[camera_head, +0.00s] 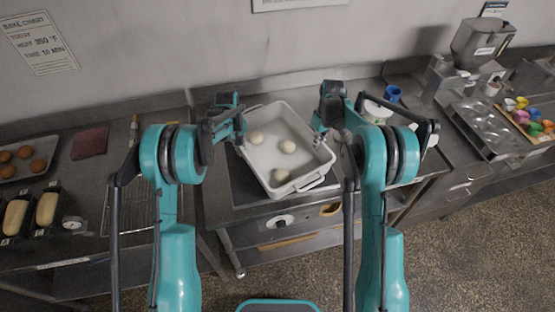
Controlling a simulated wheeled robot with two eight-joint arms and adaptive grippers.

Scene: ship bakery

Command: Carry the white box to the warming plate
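The white box (299,182) is an open rectangular tray in the middle of the head view, set at a slant, with several pale dough balls inside. It appears to rest on a dark flat plate (241,187) above a front panel with a knob; I cannot tell if this is the warming plate. My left gripper (239,128) is at the box's left wall near the far end. My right gripper (321,130) is at its right wall. The fingertips are small and partly hidden by my arms, so contact and grip are unclear.
On the left are bread loaves (46,208), a timer (73,223), a dark red cloth (89,143) and a tray of brown buns (38,167). On the right are a blue cup (393,93), a muffin tin (482,122) and a hopper machine (480,43). A wall stands behind.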

